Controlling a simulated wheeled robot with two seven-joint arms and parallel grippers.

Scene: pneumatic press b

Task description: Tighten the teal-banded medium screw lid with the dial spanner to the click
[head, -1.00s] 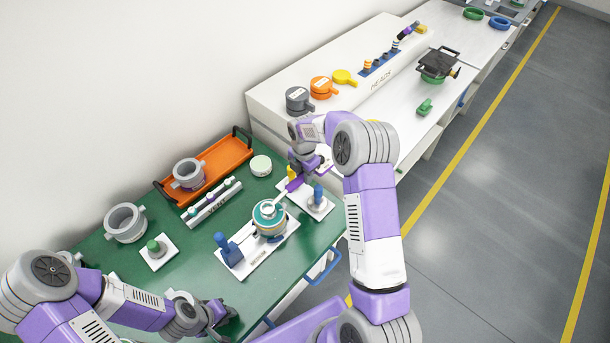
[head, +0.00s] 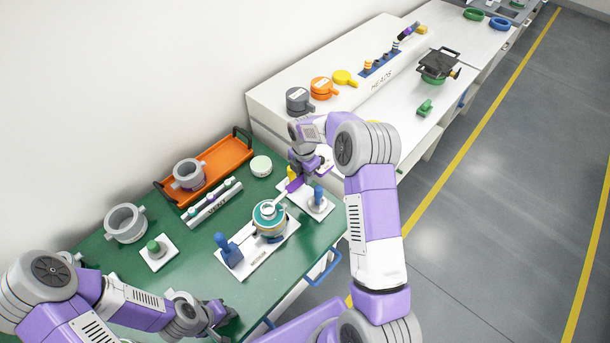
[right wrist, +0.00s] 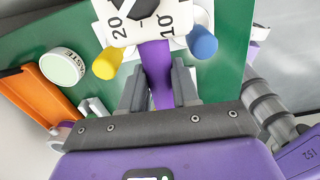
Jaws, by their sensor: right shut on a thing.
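The screw lid with its teal band (head: 268,211) sits on a round pot in a blue holder on a white base plate (head: 237,260). The dial spanner (head: 281,196) reaches from the lid up to my right gripper (head: 296,182). My right gripper is shut on its purple handle, which shows between the fingers in the right wrist view (right wrist: 159,75). A white dial with 20 and 10 on it lies just past the fingers in that view. The spanner's contact with the lid is too small to judge. My left gripper (head: 224,314) is low over the green table's front; its fingers are unclear.
A blue clamp handle (head: 227,246) stands left of the pot. A blue peg (head: 318,194) on a white plate is right of it. A tester rack (head: 212,203), an orange tray (head: 228,160), a round pale lid (head: 261,166) and grey rings (head: 125,222) lie behind and left.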

